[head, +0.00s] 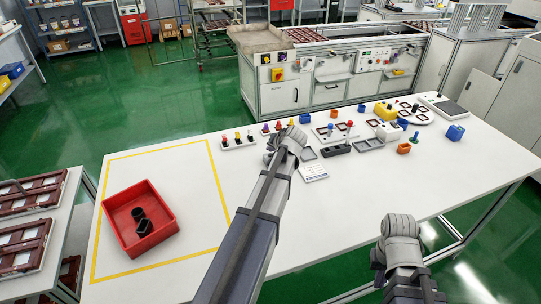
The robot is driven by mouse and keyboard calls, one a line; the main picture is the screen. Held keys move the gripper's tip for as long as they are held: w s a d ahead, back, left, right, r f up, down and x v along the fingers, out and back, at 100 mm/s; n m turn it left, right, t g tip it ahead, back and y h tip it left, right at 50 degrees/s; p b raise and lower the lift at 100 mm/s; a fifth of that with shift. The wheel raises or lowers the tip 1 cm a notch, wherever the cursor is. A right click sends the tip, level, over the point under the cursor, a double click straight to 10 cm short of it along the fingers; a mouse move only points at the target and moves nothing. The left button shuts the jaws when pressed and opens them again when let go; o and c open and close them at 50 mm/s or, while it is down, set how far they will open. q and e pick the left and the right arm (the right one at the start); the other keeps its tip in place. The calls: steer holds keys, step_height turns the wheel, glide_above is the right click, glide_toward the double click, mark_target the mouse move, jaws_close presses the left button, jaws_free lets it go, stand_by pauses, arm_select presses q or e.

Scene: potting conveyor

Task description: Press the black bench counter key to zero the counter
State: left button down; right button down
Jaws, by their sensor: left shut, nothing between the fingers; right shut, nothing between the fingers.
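My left gripper (286,140) is shut and empty, over the back middle part of the white bench. A small dark grey oblong block (336,150) lies just to its right, apart from it. I cannot make out a counter display or a black key; the key may be too small to tell or hidden behind my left gripper and forearm. A white card with print (313,172) lies in front of the dark block. My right gripper (399,226) is shut and empty, near the front right of the bench, well away from these things.
A red bin (108,218) with black pieces stands inside a yellow outline at the left. The bench's front middle is clear.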

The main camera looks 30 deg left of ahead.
arm_select(q)
steer(key=shift+f, duration=0.1)
steer(key=shift+f+b, duration=0.3)
steer(key=shift+b, duration=0.15)
steer(key=shift+f+b, duration=0.4)
stand_by(0.5)
steer(key=shift+r, duration=0.1)
steer(key=shift+r+p, duration=0.7)
steer(key=shift+p, duration=0.15)
step_height(320, 180, up, 5)
steer(key=p, duration=0.5)
steer(key=shift+r, duration=0.1)
